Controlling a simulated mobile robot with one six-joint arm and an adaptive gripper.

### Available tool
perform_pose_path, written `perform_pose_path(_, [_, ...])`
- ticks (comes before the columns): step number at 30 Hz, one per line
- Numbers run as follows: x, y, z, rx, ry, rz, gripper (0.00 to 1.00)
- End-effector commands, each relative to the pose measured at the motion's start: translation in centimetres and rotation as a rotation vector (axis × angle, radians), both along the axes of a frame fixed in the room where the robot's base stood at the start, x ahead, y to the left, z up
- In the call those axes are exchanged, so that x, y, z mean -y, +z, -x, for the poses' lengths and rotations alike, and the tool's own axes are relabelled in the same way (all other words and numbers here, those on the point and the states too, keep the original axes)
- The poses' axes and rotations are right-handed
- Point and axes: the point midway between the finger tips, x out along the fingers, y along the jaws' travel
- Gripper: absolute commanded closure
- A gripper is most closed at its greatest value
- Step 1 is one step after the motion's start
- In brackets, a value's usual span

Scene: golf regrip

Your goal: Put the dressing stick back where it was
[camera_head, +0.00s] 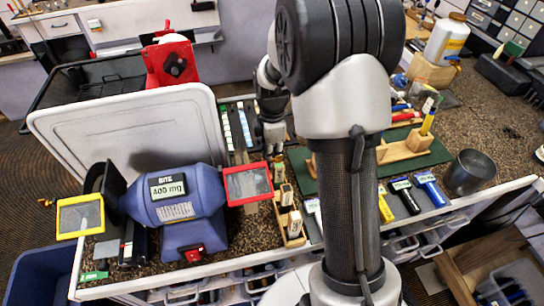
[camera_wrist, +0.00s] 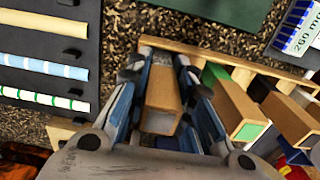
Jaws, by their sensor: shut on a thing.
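My gripper (camera_wrist: 158,72) is shut on the dressing stick (camera_wrist: 164,88), a tan block with a grey end face, its fingers on both sides. The stick is at the left end of a wooden rack (camera_wrist: 232,62), beside other sticks. I cannot tell whether its hidden end rests in the rack. A stick with a green end (camera_wrist: 236,104) and another tan stick (camera_wrist: 288,118) stand to its right. In the head view my gripper (camera_head: 273,142) is over the far end of the rack (camera_head: 293,241); the held stick is not clear there.
A dark panel with striped grip tubes (camera_wrist: 40,66) lies left of the rack. A blue bench grinder (camera_head: 180,200) with a red-framed shield (camera_head: 249,183) stands close on the left. A green mat with a wooden block (camera_head: 405,147) is to the right, behind labelled brushes or tools (camera_head: 405,196).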

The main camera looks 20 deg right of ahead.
Motion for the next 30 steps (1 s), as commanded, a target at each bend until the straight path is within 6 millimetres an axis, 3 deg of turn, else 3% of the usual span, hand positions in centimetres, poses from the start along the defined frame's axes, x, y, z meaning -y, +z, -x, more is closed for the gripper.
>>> perform_pose_path(8, [0.0,-0.5,0.0,0.001,0.000,0.000,1.00])
perform_pose_path(9, [0.0,-0.5,0.0,0.001,0.000,0.000,0.77])
perform_pose_path(18, [0.0,-0.5,0.0,0.001,0.000,0.000,0.59])
perform_pose_path(30, [0.0,0.5,-0.1,0.003,0.000,0.001,0.59])
